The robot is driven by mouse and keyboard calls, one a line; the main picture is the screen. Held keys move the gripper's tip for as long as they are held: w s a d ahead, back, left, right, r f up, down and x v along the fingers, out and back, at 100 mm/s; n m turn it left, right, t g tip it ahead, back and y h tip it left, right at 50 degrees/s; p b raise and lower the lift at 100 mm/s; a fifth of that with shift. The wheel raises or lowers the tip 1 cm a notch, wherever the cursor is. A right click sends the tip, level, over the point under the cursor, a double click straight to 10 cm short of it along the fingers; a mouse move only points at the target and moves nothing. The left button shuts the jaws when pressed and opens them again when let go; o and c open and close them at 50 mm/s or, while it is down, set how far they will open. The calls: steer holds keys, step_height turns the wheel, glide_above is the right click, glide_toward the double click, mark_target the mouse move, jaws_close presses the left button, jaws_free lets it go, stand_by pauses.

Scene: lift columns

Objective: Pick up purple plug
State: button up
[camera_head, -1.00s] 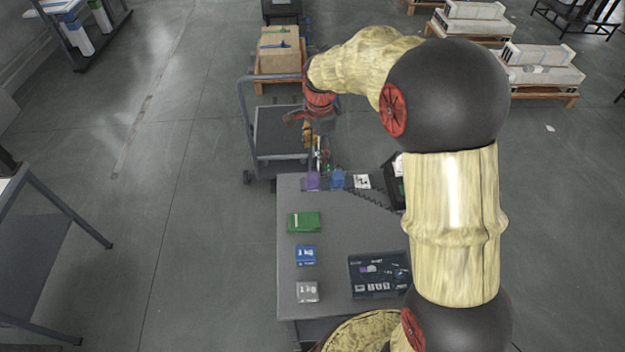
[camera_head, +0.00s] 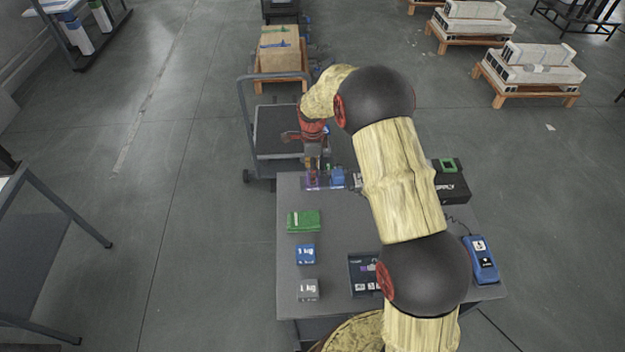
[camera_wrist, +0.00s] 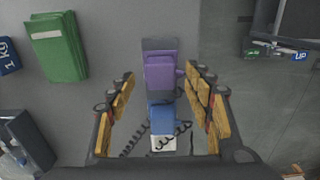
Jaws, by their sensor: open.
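The purple plug (camera_wrist: 160,73) stands on the table between my gripper's open fingers in the wrist view, apart from both. In the head view the purple plug (camera_head: 311,181) is at the table's far left corner, partly hidden by my gripper. My gripper (camera_head: 314,165) is above that corner, pointing down. In the wrist view my gripper (camera_wrist: 160,92) is open and empty, with yellow finger pads on either side of the plug. A blue plug (camera_wrist: 163,119) sits right beside the purple one; it also shows in the head view (camera_head: 337,178).
The grey table (camera_head: 340,222) also bears a green box (camera_head: 304,221), a blue weight (camera_head: 306,253), a grey weight (camera_head: 308,290) and a dark panel (camera_head: 362,275). A blue meter (camera_head: 481,259) lies at the right. A cart (camera_head: 277,130) stands beyond the far edge.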

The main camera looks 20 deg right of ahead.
step_height(320, 180, down, 3)
steer(key=shift+w+f, duration=0.1)
steer(key=shift+f, duration=0.1)
steer(key=c, duration=0.4)
steer(key=c, duration=0.7)
steer(key=shift+c, duration=0.5)
steer(key=shift+r, duration=0.1)
